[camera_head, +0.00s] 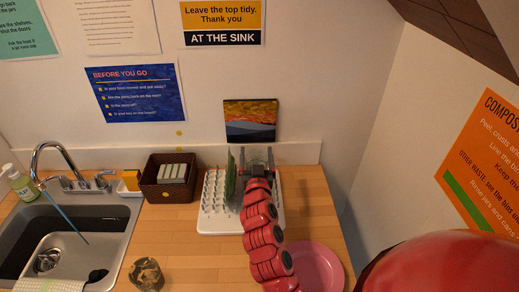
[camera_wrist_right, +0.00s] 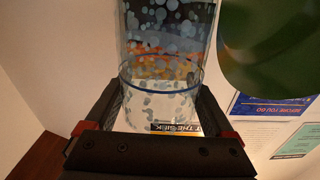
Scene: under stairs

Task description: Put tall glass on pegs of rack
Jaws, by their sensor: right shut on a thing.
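The white rack (camera_head: 212,208) with rows of pegs stands on the counter near the back wall. My right gripper (camera_head: 257,166) is over the right part of the rack and shut on the tall glass. In the right wrist view the tall glass (camera_wrist_right: 160,50) is clear with pale dots and a blue ring, held between both fingers. In the head view the glass is small and hard to make out behind my gripper. I cannot tell whether it touches the pegs. My left gripper is not in view.
A green plate (camera_head: 230,176) stands on the rack just left of my gripper; its green shape (camera_wrist_right: 270,45) looms in the wrist view. A pink plate (camera_head: 318,268), a short glass (camera_head: 147,273), a brown basket (camera_head: 152,190) and the sink (camera_head: 110,222) are around. The right wall is close.

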